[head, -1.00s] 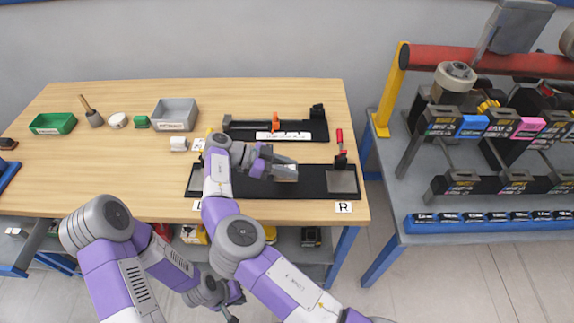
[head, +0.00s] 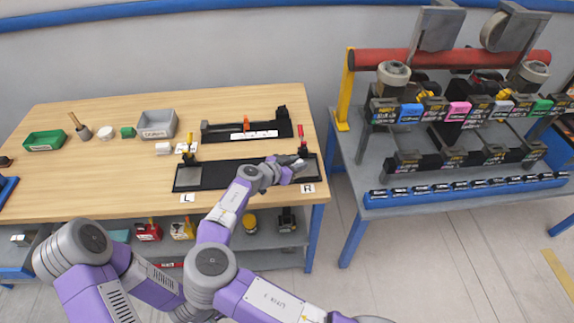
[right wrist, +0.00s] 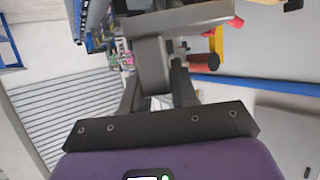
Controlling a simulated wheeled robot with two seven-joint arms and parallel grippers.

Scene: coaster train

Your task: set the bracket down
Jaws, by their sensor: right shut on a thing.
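My right gripper (head: 288,168) is over the right end of the long black fixture (head: 228,174), near its red-handled clamp (head: 301,138) and the label R. It is shut on the bracket, a grey metal piece (right wrist: 152,62) seen between the two fingers in the right wrist view. In the head view the bracket (head: 293,160) is small and partly hidden by the gripper, and I cannot tell whether it touches the fixture. A grey pad (head: 306,170) shows at this end. My left gripper is out of view.
A second black fixture (head: 245,131) with an orange part lies behind. The left end has a yellow clamp (head: 188,152). A grey bin (head: 158,124) and green tray (head: 44,140) stand at left. A rack table (head: 400,172) stands right, across a gap.

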